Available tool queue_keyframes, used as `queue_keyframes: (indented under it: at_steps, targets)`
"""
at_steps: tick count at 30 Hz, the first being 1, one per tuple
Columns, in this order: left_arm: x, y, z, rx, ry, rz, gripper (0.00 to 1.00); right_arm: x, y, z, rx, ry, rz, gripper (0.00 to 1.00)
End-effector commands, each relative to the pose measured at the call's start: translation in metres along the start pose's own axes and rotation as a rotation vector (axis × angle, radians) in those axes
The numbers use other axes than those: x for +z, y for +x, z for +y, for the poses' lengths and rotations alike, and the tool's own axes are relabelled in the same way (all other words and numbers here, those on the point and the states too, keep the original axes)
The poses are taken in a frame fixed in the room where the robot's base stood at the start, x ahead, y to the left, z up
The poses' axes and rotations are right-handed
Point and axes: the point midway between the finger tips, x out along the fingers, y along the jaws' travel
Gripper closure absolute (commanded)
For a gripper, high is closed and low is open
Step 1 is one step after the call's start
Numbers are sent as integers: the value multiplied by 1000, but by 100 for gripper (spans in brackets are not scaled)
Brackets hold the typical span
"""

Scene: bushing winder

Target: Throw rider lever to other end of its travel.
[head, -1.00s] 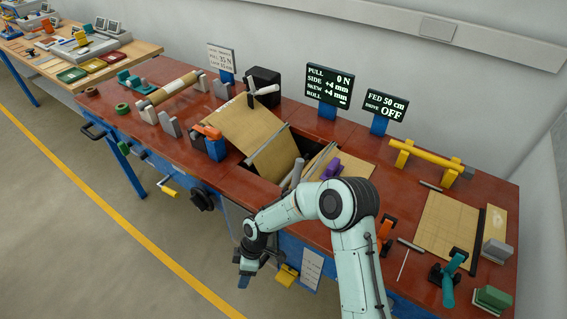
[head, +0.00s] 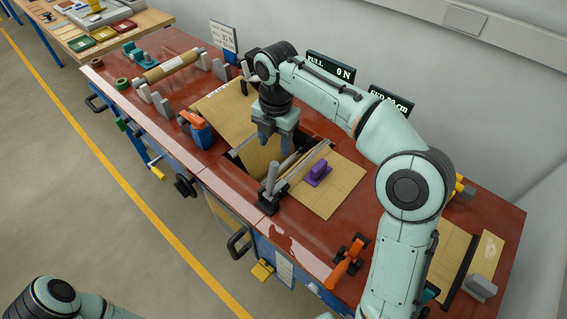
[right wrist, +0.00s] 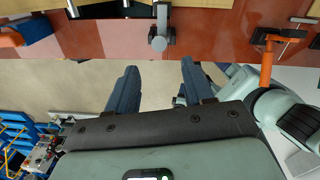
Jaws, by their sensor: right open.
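A grey lever on a black base, apparently the rider lever (head: 271,179), stands near the front edge of the bench opening and points up. It also shows in the right wrist view (right wrist: 161,28), beyond the fingertips and between their lines. My right gripper (head: 276,145) is open and empty, pointing down above the opening, behind the lever and apart from it. Its two blue-grey fingers (right wrist: 158,78) are spread with nothing between them. Part of my left arm shows at the bottom left; its gripper is out of frame.
A purple block (head: 318,174) sits on a tan sheet right of the opening. An orange-handled tool (head: 348,262) lies near the front edge. An orange handle on a blue block (head: 196,125) stands to the left. My right arm partly covers the display (head: 331,68).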

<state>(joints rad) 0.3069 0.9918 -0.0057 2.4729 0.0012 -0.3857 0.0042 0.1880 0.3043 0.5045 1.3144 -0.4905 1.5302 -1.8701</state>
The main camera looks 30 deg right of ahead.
Motion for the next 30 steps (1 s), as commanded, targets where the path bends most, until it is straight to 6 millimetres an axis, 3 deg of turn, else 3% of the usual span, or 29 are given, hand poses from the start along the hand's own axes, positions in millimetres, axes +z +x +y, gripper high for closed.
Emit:
queue_keyframes:
  at_steps: [5, 21, 30]
  targets:
    - [4, 4, -3, -2, -2, -5, 57, 0, 11, -1, -3, 0, 2, 48]
    - [26, 31, -20, -11, -12, -32, 57, -1, 114, -1, -2, 2, 4, 48]
    - [27, 34, -22, -12, -12, -34, 57, 0, 134, 0, 1, 2, 1, 48]
